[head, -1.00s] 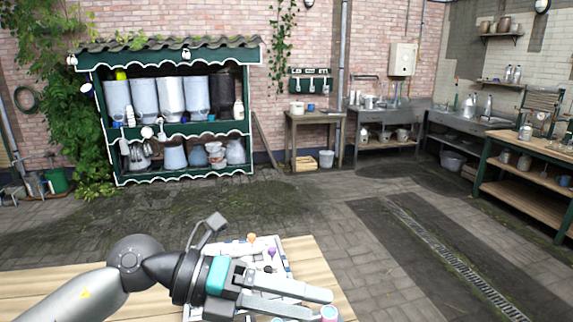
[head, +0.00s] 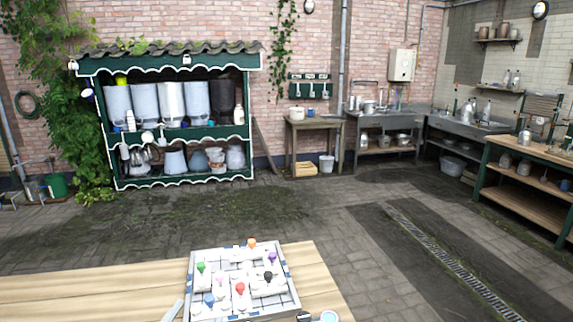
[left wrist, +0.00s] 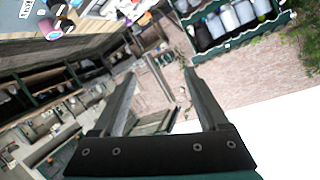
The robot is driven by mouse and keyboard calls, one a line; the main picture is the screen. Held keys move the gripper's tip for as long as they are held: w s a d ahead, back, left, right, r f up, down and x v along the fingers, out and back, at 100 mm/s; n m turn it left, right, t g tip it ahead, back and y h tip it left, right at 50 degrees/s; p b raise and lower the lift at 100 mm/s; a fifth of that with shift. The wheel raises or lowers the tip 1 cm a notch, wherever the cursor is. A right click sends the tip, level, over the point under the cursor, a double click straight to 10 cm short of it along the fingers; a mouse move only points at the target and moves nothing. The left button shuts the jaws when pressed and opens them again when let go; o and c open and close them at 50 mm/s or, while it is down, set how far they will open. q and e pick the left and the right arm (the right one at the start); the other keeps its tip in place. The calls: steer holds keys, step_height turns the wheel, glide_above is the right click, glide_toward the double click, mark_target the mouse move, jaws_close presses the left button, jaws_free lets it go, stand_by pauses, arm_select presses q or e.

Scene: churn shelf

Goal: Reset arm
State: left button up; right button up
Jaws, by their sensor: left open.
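My left gripper (left wrist: 159,75) shows in the left wrist view with its two dark fingers spread apart and nothing between them. In the head view only a pale grey sliver (head: 172,311), which looks like the tip of my left gripper, shows at the bottom edge, left of the tray. The rest of my left arm is out of that view. My right gripper is in neither view.
A round-topped container (head: 329,316) is at the bottom edge. A green roofed shelf (head: 185,130) with churns stands at the back wall. The paved floor between is clear.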

arm_select(q)
steer(key=s+f+n+g, duration=0.2)
steer(key=s+f+g, duration=0.4)
steer(key=s+f, duration=0.3)
steer(key=s+f+n+g, duration=0.1)
steer(key=s+f+g, duration=0.5)
steer(key=s, duration=0.6)
step_height(320, 180, down, 28)
steer(key=s+b, duration=0.1)
steer(key=b, duration=0.5)
steer(key=s+a+f+g+b, duration=0.1)
steer(key=s+f+b, duration=0.2)
steer(key=s+f, duration=0.5)
steer(key=s+a+f+b, duration=0.2)
steer(key=s+f, duration=0.5)
steer(key=f, duration=0.5)
steer(key=shift+s+a+g+b, duration=0.3)
steer(key=shift+s+g+b, duration=0.1)
steer(key=shift+f, duration=0.1)
